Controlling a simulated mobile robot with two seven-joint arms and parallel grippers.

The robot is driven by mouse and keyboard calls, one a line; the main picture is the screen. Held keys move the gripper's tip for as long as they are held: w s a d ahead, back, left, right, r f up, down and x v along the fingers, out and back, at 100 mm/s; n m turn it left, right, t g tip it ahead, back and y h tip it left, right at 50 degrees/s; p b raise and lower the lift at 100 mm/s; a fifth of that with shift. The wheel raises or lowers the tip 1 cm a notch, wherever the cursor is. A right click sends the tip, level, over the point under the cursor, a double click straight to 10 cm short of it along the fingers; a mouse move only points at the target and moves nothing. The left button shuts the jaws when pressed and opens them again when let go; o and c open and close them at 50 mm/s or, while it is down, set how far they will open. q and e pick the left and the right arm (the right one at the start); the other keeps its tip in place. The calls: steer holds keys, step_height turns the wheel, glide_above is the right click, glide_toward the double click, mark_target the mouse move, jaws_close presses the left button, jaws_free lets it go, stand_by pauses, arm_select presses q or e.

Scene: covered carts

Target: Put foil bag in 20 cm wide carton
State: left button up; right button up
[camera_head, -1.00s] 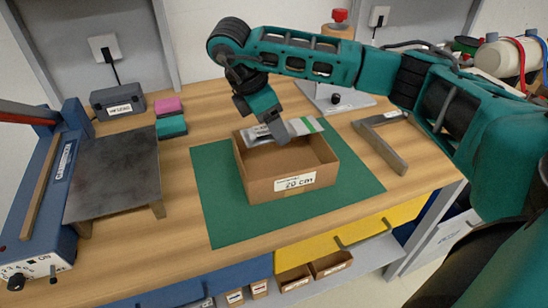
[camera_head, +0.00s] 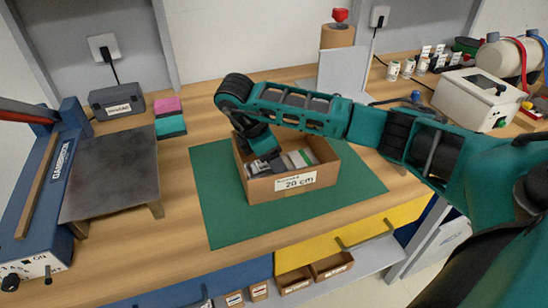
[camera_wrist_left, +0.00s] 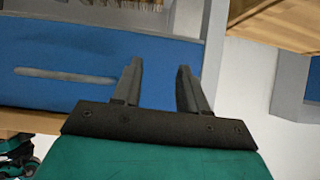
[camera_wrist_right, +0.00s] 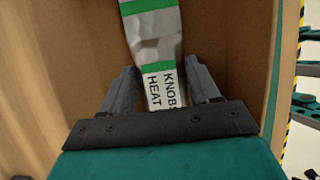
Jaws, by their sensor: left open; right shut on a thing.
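The carton (camera_head: 254,189) labelled 20 cm stands open on the green mat (camera_head: 224,220). The foil bag (camera_head: 298,159), silver with green bands, is inside the carton, below its rim. It also shows in the right wrist view (camera_wrist_right: 153,40), with print reading KNOBS HEAT. My right gripper (camera_head: 272,165) reaches down into the carton and is shut on the near end of the bag, which lies between its fingers (camera_wrist_right: 164,88). Whether the bag touches the carton floor is hard to tell. My left gripper (camera_wrist_left: 158,85) is open and empty, before a blue drawer front; it is outside the head view.
A sealer with a dark plate (camera_head: 112,180) stands at the left. Pink and teal blocks (camera_head: 169,115) and a grey box (camera_head: 117,101) lie behind it. A white device (camera_head: 475,98) and small jars stand at the back right. The mat's left part is bare.

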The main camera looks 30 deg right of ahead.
steer(key=shift+f, duration=0.1)
steer(key=o, duration=0.9)
steer(key=shift+c, duration=0.2)
steer(key=shift+o, duration=1)
steer(key=p+v, duration=0.1)
steer(key=v, duration=1.1)
